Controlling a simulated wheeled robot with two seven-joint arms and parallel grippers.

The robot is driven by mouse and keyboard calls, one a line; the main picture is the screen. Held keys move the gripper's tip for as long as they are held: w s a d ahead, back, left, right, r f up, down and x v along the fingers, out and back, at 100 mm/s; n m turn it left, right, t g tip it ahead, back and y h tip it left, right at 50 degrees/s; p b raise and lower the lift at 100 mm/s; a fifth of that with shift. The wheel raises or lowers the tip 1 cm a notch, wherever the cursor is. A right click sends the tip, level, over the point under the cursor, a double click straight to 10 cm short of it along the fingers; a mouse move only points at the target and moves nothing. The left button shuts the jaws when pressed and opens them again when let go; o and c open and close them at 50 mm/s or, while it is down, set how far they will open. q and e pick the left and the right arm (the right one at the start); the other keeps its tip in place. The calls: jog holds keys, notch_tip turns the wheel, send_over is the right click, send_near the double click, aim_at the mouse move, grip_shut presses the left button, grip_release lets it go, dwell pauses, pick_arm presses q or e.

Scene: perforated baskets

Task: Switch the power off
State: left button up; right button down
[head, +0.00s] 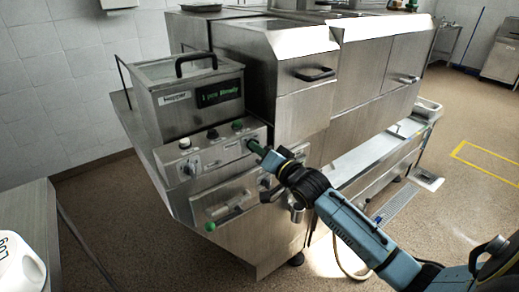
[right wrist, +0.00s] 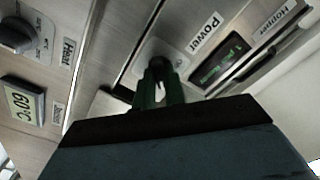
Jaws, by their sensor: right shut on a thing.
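The machine's control panel (head: 200,160) is in the middle left of the head view, below a small green-lit display (head: 218,94). In the right wrist view, the dark power knob (right wrist: 157,67) sits beside the "Power" label (right wrist: 205,32). My right gripper (head: 256,150) reaches the right end of the panel. Its green fingers (right wrist: 158,85) are shut on the power knob in the right wrist view, one on each side. In the head view the gripper hides most of the knob, so its turn angle cannot be told. My left gripper is not in view.
A green-handled lever (head: 224,217) sticks out below. A dark dial (right wrist: 17,37) and a "60°C" display (right wrist: 23,101) show in the wrist view. A white jug (head: 20,265) is at lower left.

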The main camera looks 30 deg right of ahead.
jog(key=n+p, duration=0.7)
jog(key=n, duration=1)
jog(key=shift+r+p, duration=0.1)
jog(key=shift+p, duration=0.25)
jog(key=shift+n, duration=0.5)
jog(key=c, duration=1.5)
grip_release()
jog(key=shift+o, duration=0.2)
jog(key=s+d, duration=0.1)
jog(key=s, duration=1.2)
jog(key=shift+s, duration=0.15)
